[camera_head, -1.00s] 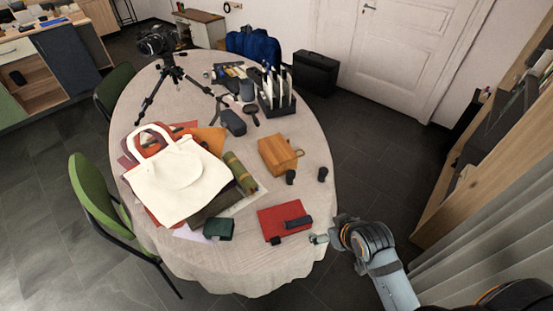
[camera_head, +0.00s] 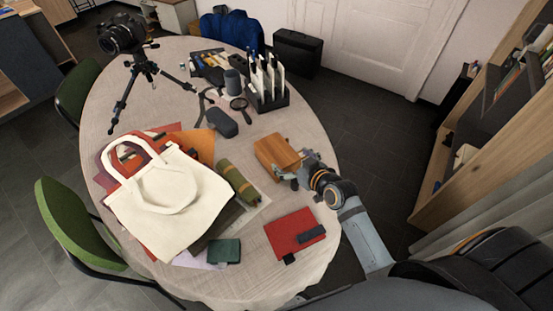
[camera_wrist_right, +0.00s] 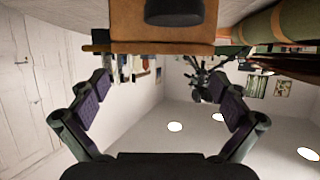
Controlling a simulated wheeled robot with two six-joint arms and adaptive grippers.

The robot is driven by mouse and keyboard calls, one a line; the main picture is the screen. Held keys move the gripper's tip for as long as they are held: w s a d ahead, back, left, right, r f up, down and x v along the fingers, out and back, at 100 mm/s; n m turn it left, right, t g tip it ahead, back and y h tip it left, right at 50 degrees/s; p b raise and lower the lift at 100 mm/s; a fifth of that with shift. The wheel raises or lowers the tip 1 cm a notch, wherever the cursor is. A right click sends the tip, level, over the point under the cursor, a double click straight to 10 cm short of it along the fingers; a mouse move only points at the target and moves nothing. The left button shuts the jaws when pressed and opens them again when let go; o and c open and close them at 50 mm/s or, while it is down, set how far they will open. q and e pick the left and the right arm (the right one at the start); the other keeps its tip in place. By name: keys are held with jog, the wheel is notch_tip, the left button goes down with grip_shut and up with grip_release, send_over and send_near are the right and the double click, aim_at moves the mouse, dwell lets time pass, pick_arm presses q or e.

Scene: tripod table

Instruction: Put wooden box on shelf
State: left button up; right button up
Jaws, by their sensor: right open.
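The wooden box (camera_head: 274,151) lies on the right part of the round table and is orange-brown. My right gripper (camera_head: 291,176) is at its near right side, open, partly covering that end of the box. In the right wrist view the box (camera_wrist_right: 130,25) shows as a brown face at the top centre, ahead of my open right gripper (camera_wrist_right: 165,98), whose fingers are spread wide with nothing between them. A dark rounded object (camera_wrist_right: 174,12) stands in front of that face. The wooden shelf (camera_head: 432,205) is at the right of the head view. My left gripper is not in view.
The tablecloth (camera_head: 255,275) is bare at the near edge. A red book (camera_head: 290,232) lies nearer than the box. A white tote bag (camera_head: 168,205), a green roll (camera_head: 238,180), a black organiser (camera_head: 268,98) and a camera tripod (camera_head: 143,68) also stand or lie on the table.

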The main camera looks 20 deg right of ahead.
aim_at(278, 151)
jog(key=shift+w+a+f, duration=0.2)
jog(key=shift+w+f, duration=0.05)
jog(key=shift+w, duration=0.35)
jog(key=shift+w+f, duration=0.1)
jog(key=shift+w, duration=0.05)
jog(key=shift+w+a+f, duration=0.2)
jog(key=shift+w+a, duration=0.05)
jog(key=shift+w, duration=0.3)
jog(key=x, duration=0.4)
jog(key=shift+s+f, duration=0.15)
jog(key=shift+f, duration=0.05)
jog(key=shift+s+r, duration=0.1)
jog(key=shift+s, duration=0.05)
jog(key=shift+c, duration=1.6)
jog(key=c, duration=1)
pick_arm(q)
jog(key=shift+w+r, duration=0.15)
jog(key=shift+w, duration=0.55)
pick_arm(e)
jog(key=shift+r, duration=0.1)
jog(key=shift+c, duration=0.7)
